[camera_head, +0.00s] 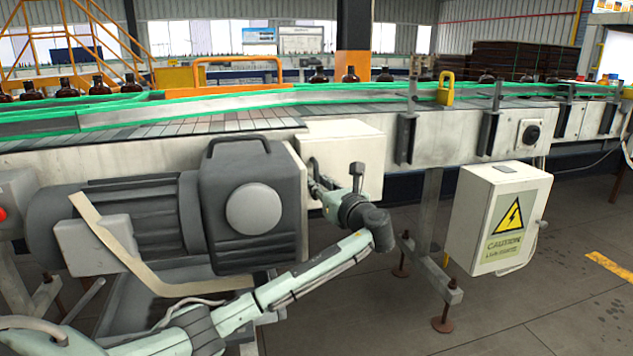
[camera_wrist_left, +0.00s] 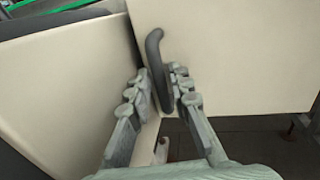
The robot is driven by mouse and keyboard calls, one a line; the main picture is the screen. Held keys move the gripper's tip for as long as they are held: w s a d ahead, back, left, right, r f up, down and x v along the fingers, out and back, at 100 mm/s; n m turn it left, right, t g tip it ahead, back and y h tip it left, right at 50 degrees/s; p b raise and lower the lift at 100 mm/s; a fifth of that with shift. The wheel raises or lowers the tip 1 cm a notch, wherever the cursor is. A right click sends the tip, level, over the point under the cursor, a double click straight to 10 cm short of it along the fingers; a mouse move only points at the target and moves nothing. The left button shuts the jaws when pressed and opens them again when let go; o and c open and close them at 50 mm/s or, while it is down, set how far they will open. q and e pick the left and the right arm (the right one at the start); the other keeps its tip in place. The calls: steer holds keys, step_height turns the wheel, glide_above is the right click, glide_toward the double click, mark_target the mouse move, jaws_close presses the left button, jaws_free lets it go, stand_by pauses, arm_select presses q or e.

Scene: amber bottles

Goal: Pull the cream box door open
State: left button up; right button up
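The cream box (camera_head: 352,153) is fixed under the conveyor, just right of the big grey motor. Its flat cream door (camera_wrist_left: 235,50) fills the right of the left wrist view. A dark curved handle (camera_wrist_left: 156,60) stands upright near the door's left edge. My left gripper (camera_wrist_left: 162,78) is at this handle, with one finger on each side of it. The fingers are fairly close together, but whether they press on the handle is unclear. In the head view my left gripper (camera_head: 322,186) is in front of the box's left part, and my wrist hides its lower area. My right gripper is out of view.
The grey motor (camera_head: 140,220) stands close on the left of the box. A caution-labelled electrical box (camera_head: 505,225) hangs farther right. The conveyor (camera_head: 440,130) runs above, carrying amber bottles (camera_head: 68,88). A support leg (camera_head: 430,230) stands right of my wrist. Open floor lies at the lower right.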

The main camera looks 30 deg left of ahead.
arm_select(q)
steer(key=shift+w+a, duration=0.15)
steer(key=shift+a, duration=0.1)
jaws_close()
steer(key=shift+w+f, duration=0.1)
steer(key=shift+f, duration=0.05)
